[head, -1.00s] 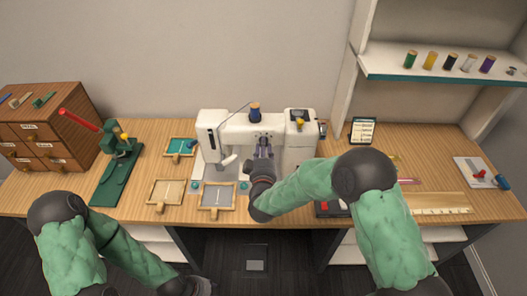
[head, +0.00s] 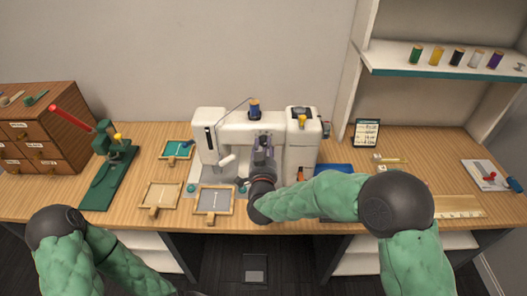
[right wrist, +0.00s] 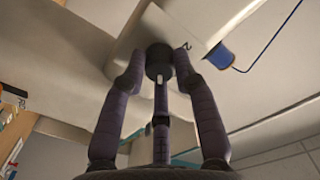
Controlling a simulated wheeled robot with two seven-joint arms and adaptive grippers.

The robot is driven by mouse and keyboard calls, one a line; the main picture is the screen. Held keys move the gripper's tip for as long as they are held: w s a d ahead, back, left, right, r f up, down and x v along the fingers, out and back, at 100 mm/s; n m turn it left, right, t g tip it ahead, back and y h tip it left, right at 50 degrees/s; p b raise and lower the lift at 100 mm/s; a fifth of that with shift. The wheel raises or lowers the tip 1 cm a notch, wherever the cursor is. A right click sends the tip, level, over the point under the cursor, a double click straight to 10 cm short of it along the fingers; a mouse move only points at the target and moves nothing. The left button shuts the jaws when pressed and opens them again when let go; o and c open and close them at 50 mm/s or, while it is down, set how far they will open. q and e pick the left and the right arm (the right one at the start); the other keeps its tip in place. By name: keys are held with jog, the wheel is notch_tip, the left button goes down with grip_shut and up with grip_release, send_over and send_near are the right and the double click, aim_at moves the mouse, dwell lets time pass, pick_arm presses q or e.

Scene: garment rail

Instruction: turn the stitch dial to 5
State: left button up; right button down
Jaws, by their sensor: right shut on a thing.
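The white sewing machine (head: 233,131) stands in the middle of the table with a blue spool (head: 254,112) on top. My right gripper (head: 264,148) is in front of its arm. In the right wrist view, the fingers of the gripper (right wrist: 160,75) are shut around a dark round knob (right wrist: 160,56) on the machine's white body, which I take for the stitch dial. Its numbers and pointer cannot be read. In the head view the gripper hides the knob. My left forearm shows at bottom left; its gripper is out of the picture.
Wooden frames (head: 160,196) lie left of and before the machine. A green press with a red lever (head: 73,118) and a drawer cabinet (head: 36,130) stand at left. A small card stand (head: 366,133) and a ruler (head: 456,207) are at right. A shelf of thread spools hangs above.

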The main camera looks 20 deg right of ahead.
jog(key=shift+m+b, duration=0.6)
jog(key=shift+m, duration=0.4)
jog(key=c, duration=1)
grip_release()
jog(key=shift+o, duration=0.2)
jog(key=shift+s, duration=0.1)
jog(key=v, duration=1.1)
jog(key=shift+s, duration=0.35)
jog(key=shift+a, duration=0.15)
